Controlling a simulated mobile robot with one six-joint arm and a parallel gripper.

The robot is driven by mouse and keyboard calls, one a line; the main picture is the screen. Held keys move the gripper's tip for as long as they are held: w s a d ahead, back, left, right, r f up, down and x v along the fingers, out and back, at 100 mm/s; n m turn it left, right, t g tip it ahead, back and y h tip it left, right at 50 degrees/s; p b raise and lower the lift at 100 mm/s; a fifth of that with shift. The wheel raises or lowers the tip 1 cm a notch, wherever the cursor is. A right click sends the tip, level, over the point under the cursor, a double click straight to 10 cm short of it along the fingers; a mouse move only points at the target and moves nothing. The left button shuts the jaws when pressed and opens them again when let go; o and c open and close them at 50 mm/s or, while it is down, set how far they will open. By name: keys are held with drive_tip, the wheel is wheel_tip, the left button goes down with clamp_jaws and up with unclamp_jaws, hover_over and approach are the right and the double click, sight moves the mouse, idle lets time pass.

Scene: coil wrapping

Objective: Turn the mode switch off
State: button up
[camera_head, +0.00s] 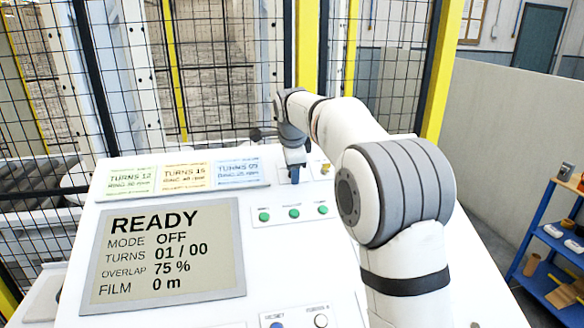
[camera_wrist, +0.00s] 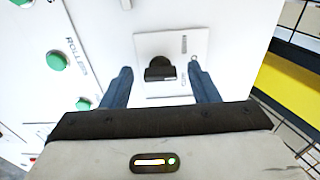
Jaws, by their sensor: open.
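The mode switch appears to be the black knob (camera_wrist: 160,70) on a pale plate of the white panel, in the wrist view. My gripper (camera_head: 295,172) is over the far right part of the panel in the head view. In the wrist view its two blue fingers stand apart, one on each side of the knob, with gaps to it. Whether the fingertips touch the panel I cannot tell. In the head view the knob is hidden by my gripper. The display (camera_head: 165,256) reads READY, MODE OFF, TURNS 01 / 00, OVERLAP 75 %, FILM 0 m.
A row of green buttons (camera_head: 294,213) lies left of my arm, with three coloured cards (camera_head: 184,177) above the display. More buttons (camera_head: 320,321) sit near the panel's front. A mesh fence (camera_head: 230,70) with yellow posts stands behind. A blue shelf (camera_head: 545,245) is at right.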

drive_tip(key=v, duration=0.7)
drive_tip(key=shift+s+r+b, duration=0.25)
drive_tip(key=shift+r+b, duration=0.1)
drive_tip(key=shift+b, duration=0.05)
drive_tip(key=s+d+f+n, duration=0.3)
drive_tip(key=s+d+n, duration=0.15)
drive_tip(key=s, duration=0.45)
drive_tip(key=s+d+f+n, duration=0.2)
drive_tip(key=s+d+n, duration=0.3)
drive_tip(key=s, duration=0.5)
drive_tip(key=s+d+f+n, duration=0.2)
drive_tip(key=s+f, duration=0.4)
drive_tip(key=s, duration=0.3)
drive_tip(key=s+d+f+n+g, duration=0.1)
drive_tip(key=s+d+f+n, duration=0.2)
drive_tip(key=s+f, duration=0.3)
drive_tip(key=s+n, duration=0.1)
drive_tip(key=s, duration=0.2)
drive_tip(key=shift+g, duration=0.3)
drive_tip(key=shift+n, duration=0.25)
